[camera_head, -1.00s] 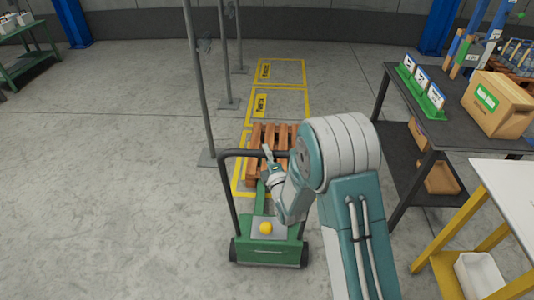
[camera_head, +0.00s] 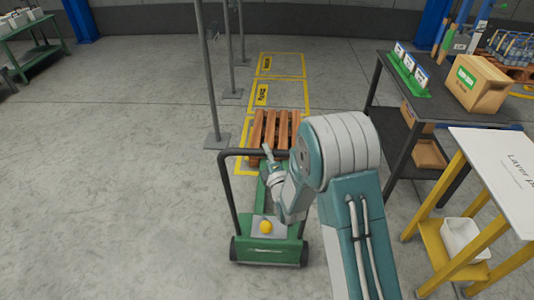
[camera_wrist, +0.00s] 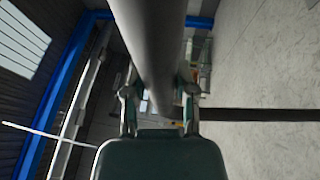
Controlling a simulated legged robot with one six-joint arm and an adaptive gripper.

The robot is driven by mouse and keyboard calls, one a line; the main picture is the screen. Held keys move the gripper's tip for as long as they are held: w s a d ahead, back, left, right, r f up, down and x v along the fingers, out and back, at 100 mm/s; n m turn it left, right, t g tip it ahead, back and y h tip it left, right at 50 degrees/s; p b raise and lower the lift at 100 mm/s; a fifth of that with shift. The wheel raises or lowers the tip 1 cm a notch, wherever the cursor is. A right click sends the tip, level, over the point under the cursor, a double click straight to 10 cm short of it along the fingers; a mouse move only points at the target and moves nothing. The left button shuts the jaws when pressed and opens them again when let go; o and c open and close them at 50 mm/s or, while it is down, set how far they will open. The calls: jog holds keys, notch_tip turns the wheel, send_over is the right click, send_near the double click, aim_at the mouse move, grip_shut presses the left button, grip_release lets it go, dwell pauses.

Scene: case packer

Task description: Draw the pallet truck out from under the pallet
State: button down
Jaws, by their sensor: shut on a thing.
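The green pallet truck (camera_head: 268,248) stands on the floor in front of me, with a dark handle frame (camera_head: 228,192) and a yellow knob (camera_head: 265,226) on its body. The wooden pallet (camera_head: 275,128) lies behind it, inside a yellow floor marking. A longer green part of the truck shows between its body and the pallet; how far the forks reach under the pallet is hidden. My gripper (camera_head: 268,158) is at the handle's top bar. In the wrist view my gripper (camera_wrist: 158,108) is shut around the dark bar (camera_wrist: 150,40).
Grey posts (camera_head: 212,80) stand left of the pallet. A dark table (camera_head: 392,125) with a cardboard box (camera_head: 484,82) and a yellow-legged table (camera_head: 450,190) with a white bin (camera_head: 465,240) stand to the right. The left floor is clear.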

jog(key=shift+f, duration=0.3)
jog(key=shift+c, duration=2.3)
grip_release()
jog(key=shift+w, duration=0.1)
jog(key=shift+o, duration=0.3)
jog(key=shift+a, duration=0.1)
jog(key=shift+r, duration=0.1)
jog(key=v, duration=1.2)
jog(key=shift+w, duration=0.1)
